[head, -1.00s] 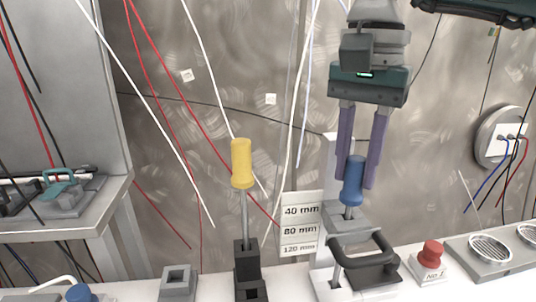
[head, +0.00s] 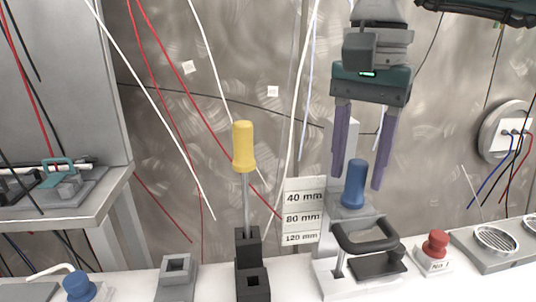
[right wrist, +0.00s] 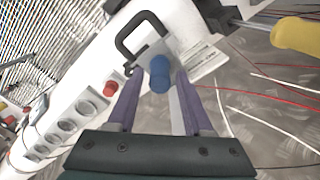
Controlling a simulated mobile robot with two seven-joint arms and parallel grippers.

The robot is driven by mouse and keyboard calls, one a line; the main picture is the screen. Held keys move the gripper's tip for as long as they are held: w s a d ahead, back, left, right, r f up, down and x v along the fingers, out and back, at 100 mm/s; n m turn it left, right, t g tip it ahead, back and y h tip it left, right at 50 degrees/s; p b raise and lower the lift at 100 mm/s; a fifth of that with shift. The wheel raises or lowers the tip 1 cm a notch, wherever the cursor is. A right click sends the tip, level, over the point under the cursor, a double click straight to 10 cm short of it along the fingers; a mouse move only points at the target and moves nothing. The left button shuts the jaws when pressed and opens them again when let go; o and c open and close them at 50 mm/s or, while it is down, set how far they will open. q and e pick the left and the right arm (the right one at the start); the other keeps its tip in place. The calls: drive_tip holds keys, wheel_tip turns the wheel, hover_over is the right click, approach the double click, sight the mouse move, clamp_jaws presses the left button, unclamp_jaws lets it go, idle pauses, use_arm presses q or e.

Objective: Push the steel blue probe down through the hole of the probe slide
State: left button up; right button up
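The steel blue probe (head: 355,184) stands upright at the probe slide (head: 368,222), with its blue handle low against the slide's grey block. Its shaft and tip are hidden. The slide stands on the white bench, with a dark U-shaped handle (head: 366,240) at its front. My right gripper (head: 359,184) points down with two purple fingers apart, one on each side of the blue handle, with gaps visible. In the right wrist view, the blue handle (right wrist: 160,74) shows between and beyond the open fingertips. My left gripper is not in view.
A yellow-handled probe (head: 243,147) stands in a black block (head: 248,250) to the left. A 40/80/120 mm label board (head: 302,215) is behind. A red button (head: 436,243) and round grilles (head: 495,240) lie right. Loose wires hang against the steel wall.

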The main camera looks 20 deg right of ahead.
drive_tip(key=shift+o, duration=1)
drive_tip(key=shift+r, duration=0.1)
